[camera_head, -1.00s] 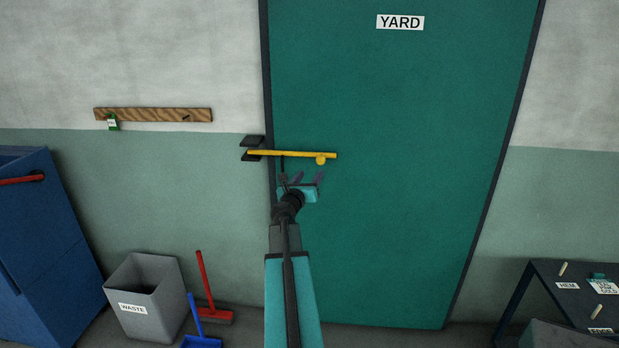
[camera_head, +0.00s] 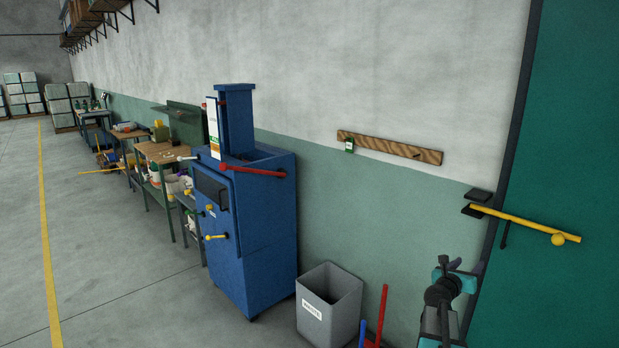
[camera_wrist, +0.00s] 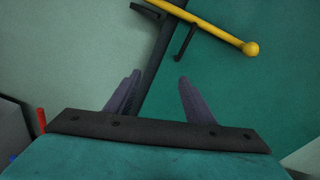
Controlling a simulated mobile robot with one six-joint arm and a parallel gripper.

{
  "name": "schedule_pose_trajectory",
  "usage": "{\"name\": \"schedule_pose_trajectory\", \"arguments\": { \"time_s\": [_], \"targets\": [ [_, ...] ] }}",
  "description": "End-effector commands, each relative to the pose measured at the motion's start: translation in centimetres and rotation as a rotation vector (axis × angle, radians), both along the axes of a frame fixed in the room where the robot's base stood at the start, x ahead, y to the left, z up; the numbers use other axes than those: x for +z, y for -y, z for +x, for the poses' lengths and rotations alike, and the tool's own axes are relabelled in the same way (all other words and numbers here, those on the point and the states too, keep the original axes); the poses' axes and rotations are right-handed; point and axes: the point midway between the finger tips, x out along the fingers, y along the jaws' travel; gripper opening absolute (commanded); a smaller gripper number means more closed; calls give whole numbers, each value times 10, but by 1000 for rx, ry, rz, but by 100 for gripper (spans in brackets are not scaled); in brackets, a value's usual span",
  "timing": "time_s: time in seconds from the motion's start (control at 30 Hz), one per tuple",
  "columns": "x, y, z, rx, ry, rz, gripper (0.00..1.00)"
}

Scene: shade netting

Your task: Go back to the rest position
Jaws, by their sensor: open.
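My gripper (camera_head: 456,266) is in the lower right of the head view, in front of the wall beside the green door. In the wrist view my gripper (camera_wrist: 156,98) has its two dark fingers spread apart with nothing between them. The yellow bar (camera_head: 522,223) on the door lies beyond the fingers and apart from them. It also shows at the top of the wrist view (camera_wrist: 207,23), with a round knob at its right end. The bar's left end sits at a dark bracket (camera_head: 478,195) on the wall side.
A blue machine (camera_head: 262,228) with red and yellow handles stands left of a grey waste bin (camera_head: 342,298). A red broom (camera_head: 382,312) stands by the bin. A wooden rail (camera_head: 400,149) with a green tag is on the wall. Open floor (camera_head: 110,260) lies at left.

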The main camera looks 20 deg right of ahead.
Motion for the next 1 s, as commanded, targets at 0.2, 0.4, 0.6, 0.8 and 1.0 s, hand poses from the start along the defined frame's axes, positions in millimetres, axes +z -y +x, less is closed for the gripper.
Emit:
{"name": "schedule_pose_trajectory", "arguments": {
  "time_s": [0.2,0.4,0.6,0.8,1.0],
  "targets": [
    [-62,-78,57,140,-97,10,49],
    [-114,-153,99,300,-207,-7,49],
    [-165,-233,130,489,-344,-48,49],
    [-217,-317,147,695,-499,-110,49],
    [-270,-401,148,920,-666,-193,49]
  ]
}}
